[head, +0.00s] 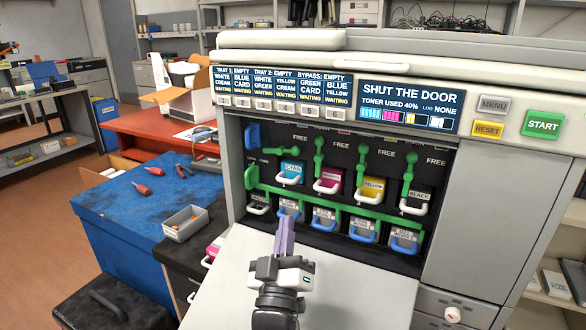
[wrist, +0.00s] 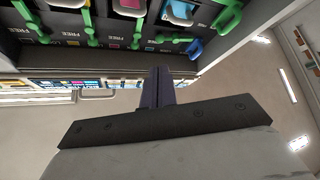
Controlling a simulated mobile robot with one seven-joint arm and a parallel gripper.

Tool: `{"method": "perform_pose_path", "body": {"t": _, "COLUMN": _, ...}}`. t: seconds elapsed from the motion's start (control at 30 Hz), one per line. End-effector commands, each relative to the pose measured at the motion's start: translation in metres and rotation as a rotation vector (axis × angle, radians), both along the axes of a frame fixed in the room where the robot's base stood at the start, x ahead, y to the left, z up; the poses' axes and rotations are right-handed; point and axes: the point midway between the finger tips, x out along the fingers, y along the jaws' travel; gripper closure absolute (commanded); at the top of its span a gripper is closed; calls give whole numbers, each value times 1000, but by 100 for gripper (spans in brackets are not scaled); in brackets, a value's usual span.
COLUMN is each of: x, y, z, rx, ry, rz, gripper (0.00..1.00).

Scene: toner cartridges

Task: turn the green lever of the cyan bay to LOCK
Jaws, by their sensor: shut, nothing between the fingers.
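The cyan cartridge (head: 291,171) sits in the leftmost upper bay of the open printer. Its green lever (head: 287,151) lies nearly level above it, while the levers of the magenta, yellow and black bays hang upright. In the upside-down wrist view the cyan bay's lever (wrist: 174,39) also lies level, near a blue handle. My gripper (head: 287,220) is shut and empty in front of the bays, below and short of the cyan lever, touching nothing that I can see. Its fingers (wrist: 160,72) point toward the printer. The small lettering beside the cyan lever is not clearly readable.
A green bar (head: 335,212) runs across below the upper cartridges, with a blue handle (head: 252,136) at the left. The printer's open door (head: 240,270) lies below my gripper.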

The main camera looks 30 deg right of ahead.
Motion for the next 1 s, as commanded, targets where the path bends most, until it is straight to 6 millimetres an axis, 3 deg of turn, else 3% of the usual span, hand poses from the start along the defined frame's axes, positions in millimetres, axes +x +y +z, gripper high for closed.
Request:
{"method": "perform_pose_path", "body": {"t": 0.27, "x": 16, "y": -10, "z": 15, "rx": -1, "ry": -3, "rz": 2, "gripper": 100}}
{"method": "perform_pose_path", "body": {"t": 0.7, "x": 81, "y": -52, "z": 61, "rx": -1, "ry": -2, "rz": 1, "gripper": 100}}
{"method": "perform_pose_path", "body": {"t": 1.0, "x": 101, "y": -64, "z": 71, "rx": 0, "ry": -1, "rz": 3, "gripper": 100}}
